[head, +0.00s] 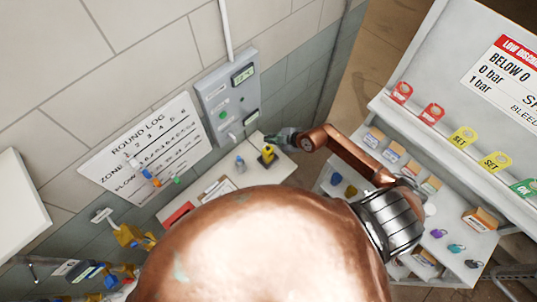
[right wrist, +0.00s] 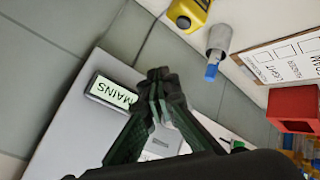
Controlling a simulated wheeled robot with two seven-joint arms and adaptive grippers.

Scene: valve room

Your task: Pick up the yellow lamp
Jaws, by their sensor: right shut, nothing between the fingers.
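The yellow lamp (head: 267,154) stands on a small white shelf against the wall in the head view. In the right wrist view the lamp (right wrist: 188,14) is at the top edge, partly cut off. My right gripper (head: 277,137) is just above and beside the lamp, apart from it. Its fingers (right wrist: 160,76) are shut together with nothing between them, and point at the wall in the right wrist view. My left gripper is in neither view.
A grey wall box (head: 229,95) is close behind the right gripper. On the shelf a grey-blue bottle (head: 240,162), a clipboard (head: 214,189) and a red box (head: 178,214) sit left of the lamp. A white rack (head: 450,215) with small parts stands at right.

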